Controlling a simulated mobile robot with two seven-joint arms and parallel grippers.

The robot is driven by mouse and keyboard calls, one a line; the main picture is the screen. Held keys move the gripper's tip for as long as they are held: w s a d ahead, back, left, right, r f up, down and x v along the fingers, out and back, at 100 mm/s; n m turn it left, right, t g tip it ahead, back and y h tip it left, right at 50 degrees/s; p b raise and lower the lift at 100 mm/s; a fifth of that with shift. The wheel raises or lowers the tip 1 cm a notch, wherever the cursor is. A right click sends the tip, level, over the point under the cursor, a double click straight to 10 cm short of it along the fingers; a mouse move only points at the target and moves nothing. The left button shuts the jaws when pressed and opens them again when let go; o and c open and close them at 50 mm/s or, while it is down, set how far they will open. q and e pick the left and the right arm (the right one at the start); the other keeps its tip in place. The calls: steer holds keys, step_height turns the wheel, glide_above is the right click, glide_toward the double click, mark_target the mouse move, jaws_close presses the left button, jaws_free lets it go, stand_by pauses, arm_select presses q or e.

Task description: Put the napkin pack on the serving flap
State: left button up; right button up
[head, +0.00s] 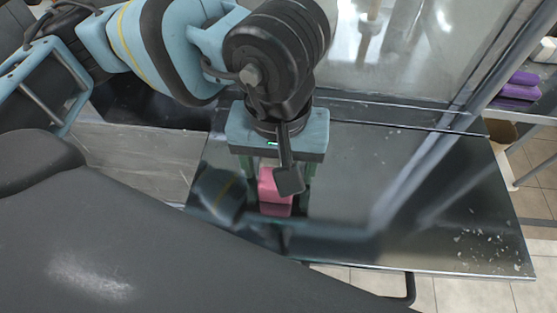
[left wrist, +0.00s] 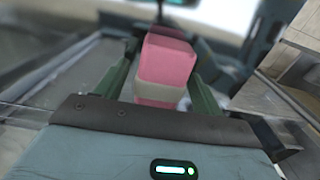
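In the left wrist view, the fingers (left wrist: 163,70) stand apart with a gap beside the pack on the left; contact on the right is unclear. My right gripper is out of view.
A glass or glossy panel (head: 400,60) rises behind the flap, with a slanted metal post on the right. Purple packs (head: 520,88) lie on a shelf at the far right. The right part of the flap is bare except for pale specks.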

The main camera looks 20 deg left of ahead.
mark_target(278, 163)
arm_select(q)
step_height(278, 163, up, 12)
steer(key=shift+r, duration=0.2)
stand_by(0.6)
stand_by(0.5)
